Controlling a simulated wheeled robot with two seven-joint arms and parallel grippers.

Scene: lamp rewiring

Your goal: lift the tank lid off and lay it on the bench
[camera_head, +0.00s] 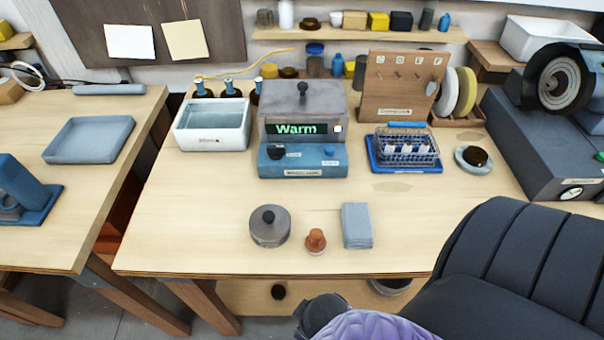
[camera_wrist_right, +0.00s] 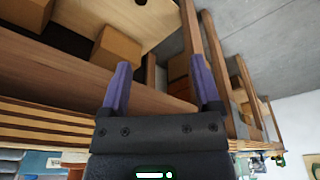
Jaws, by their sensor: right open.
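The tank (camera_head: 301,163) stands at the back middle of the bench (camera_head: 190,220). It has a blue front panel and a green display reading "Warm". A grey lid with a black knob (camera_head: 303,92) sits on top of it, and the tank's inside is hidden. My right gripper (camera_wrist_right: 161,72) is open and empty in the right wrist view, pointed toward wooden furniture, away from the tank lid. In the head view my right arm fills the lower right, and its fingers do not show. My left gripper is not in view.
A white basin (camera_head: 212,138) stands left of the tank; a blue tray with a wire basket (camera_head: 405,150) stands right. A round grey pot (camera_head: 269,238), a copper-coloured piece (camera_head: 315,240) and folded grey cloth (camera_head: 357,226) lie at the front. The bench's left front is clear.

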